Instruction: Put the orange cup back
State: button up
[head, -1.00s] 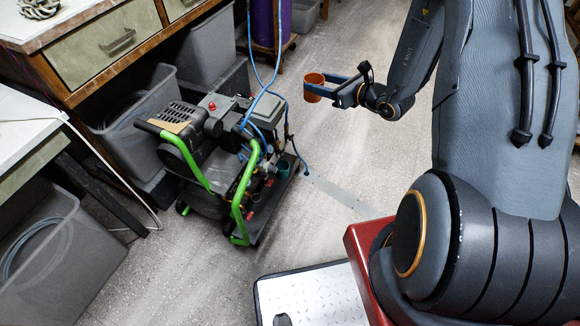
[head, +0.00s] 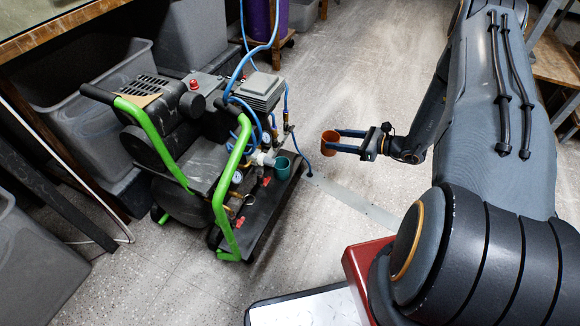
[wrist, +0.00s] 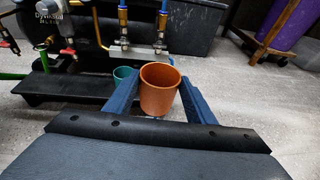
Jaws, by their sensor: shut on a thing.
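The orange cup (head: 330,142) is held upright between the blue fingers of my gripper (head: 338,142), above the floor to the right of the compressor. In the wrist view the orange cup (wrist: 159,90) sits between the two fingertips of my gripper (wrist: 158,98), its open top facing up. A teal cup (head: 282,168) stands on the black platform (head: 262,214) at the compressor's right side. The teal cup (wrist: 124,73) also shows in the wrist view, partly hidden behind my left finger and the orange cup.
The compressor (head: 205,150) has green handles, blue hoses and brass fittings beside the platform. Grey bins (head: 85,120) stand at the left. Speckled floor (head: 390,60) is free behind my gripper.

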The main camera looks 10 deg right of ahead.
notch_tip(320, 180, down, 10)
jog(key=d+b, duration=0.2)
jog(key=b, duration=0.3)
jog(key=shift+n+g+y, duration=0.4)
jog(key=shift+n+g, duration=0.1)
jog(key=w+a+b, duration=0.2)
jog(key=w+a, duration=0.1)
jog(key=a, duration=0.2)
jog(key=w+a+b, duration=0.2)
jog(key=w+a, duration=0.1)
jog(key=a, duration=0.1)
jog(key=w+a+b, duration=0.2)
jog(key=w+a, duration=0.2)
jog(key=a, duration=0.1)
jog(key=shift+w+a+f+b, duration=0.1)
jog(key=shift+a+f+b, duration=0.25)
jog(key=shift+b, duration=0.05)
jog(key=shift+d+f+b, duration=0.15)
jog(key=shift+f+b, duration=0.25)
jog(key=shift+f, duration=0.15)
jog(key=shift+f, duration=0.15)
jog(key=o, duration=1.1)
